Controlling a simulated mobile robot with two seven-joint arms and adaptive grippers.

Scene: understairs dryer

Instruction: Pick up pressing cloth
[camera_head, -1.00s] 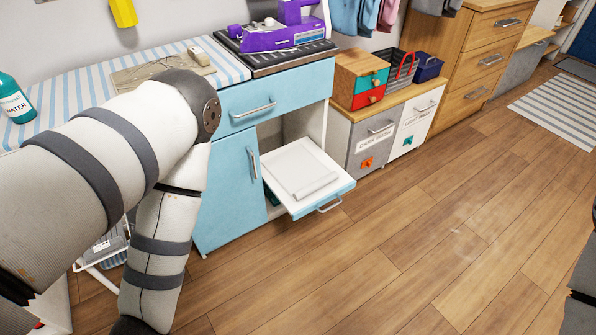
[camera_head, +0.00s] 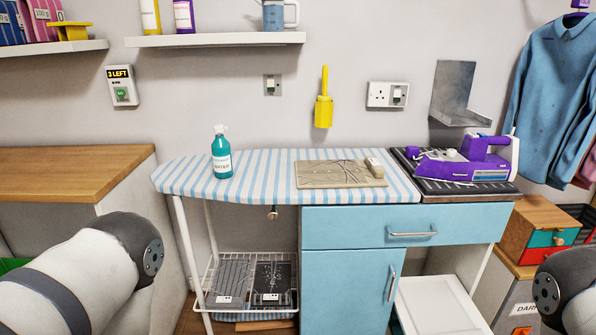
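A flat beige sheet (camera_head: 335,175) with thin dark lines lies on the blue-and-white striped ironing board (camera_head: 262,184). It may be the pressing cloth, but I cannot tell for sure. A small pale block (camera_head: 375,168) sits at its right end. A white pull-out shelf (camera_head: 438,303) sticks out of the blue cabinet at the bottom right, and its front part is cut off by the frame. Parts of both my arms show at the lower left and lower right corners. Neither gripper is in view.
A teal water bottle (camera_head: 222,156) stands on the board's left part. A purple iron (camera_head: 465,162) rests on a dark ribbed pad at the right. The blue cabinet (camera_head: 345,290) stands below, with a wire rack (camera_head: 250,292) left of it. A wall shelf (camera_head: 215,40) hangs above.

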